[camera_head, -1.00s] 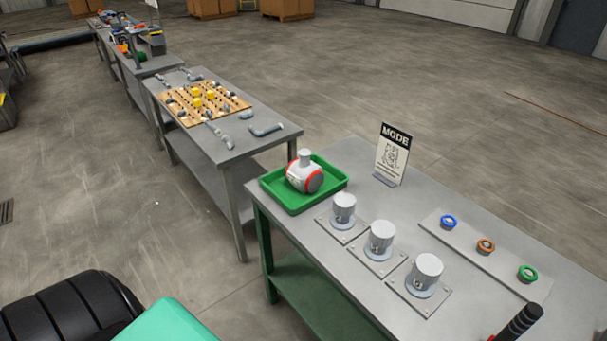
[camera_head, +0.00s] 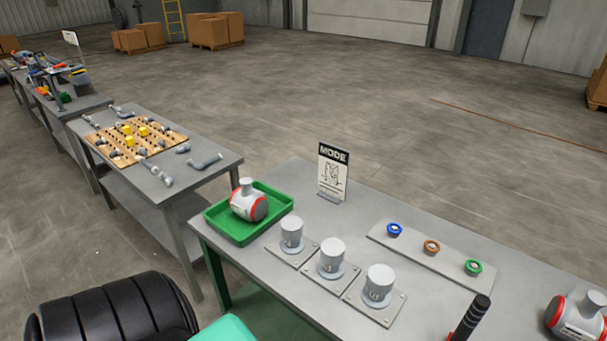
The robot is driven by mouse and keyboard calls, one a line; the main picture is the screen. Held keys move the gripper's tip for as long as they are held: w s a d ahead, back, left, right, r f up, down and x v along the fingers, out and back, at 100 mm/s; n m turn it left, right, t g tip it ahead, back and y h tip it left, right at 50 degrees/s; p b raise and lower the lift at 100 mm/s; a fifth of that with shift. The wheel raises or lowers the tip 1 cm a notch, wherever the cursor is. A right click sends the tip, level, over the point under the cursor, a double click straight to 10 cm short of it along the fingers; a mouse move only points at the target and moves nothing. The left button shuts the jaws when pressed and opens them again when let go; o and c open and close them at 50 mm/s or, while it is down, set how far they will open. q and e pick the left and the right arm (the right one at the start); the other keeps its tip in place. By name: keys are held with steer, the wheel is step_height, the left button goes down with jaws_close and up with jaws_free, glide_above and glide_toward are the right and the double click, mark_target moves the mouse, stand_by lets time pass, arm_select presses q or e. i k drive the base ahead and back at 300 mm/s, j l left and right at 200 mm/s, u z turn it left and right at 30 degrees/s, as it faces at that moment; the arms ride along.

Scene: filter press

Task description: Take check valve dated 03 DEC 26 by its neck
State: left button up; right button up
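A white and red valve with an upright neck (camera_head: 247,203) lies in a green tray (camera_head: 225,231) at the left end of the near table. A second grey and red valve (camera_head: 583,315) lies at the lower right edge of the view, partly cut off, with its neck up. It bears a label with print too small to read, so I cannot tell which valve carries the date 03 DEC 26. Neither of my grippers shows in the view.
Three grey capped cylinders on plates (camera_head: 331,258) stand mid-table. A strip with blue, brown and green rings (camera_head: 431,248) lies behind them. A MODE sign (camera_head: 332,173) stands at the back edge. A black handle (camera_head: 472,316) rises at the front. Another table (camera_head: 205,167) holds a pegboard.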

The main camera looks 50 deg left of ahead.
mark_target(252, 205)
steer(key=j+z, duration=0.25)
steer(key=j, duration=0.15)
steer(key=k+j+z, duration=0.2)
steer(key=j, duration=0.2)
steer(key=j+z, duration=0.25)
steer(key=j, duration=0.15)
steer(key=k+j+z, duration=0.25)
steer(key=j+z, duration=0.25)
steer(key=j, duration=0.2)
steer(key=k, duration=0.05)
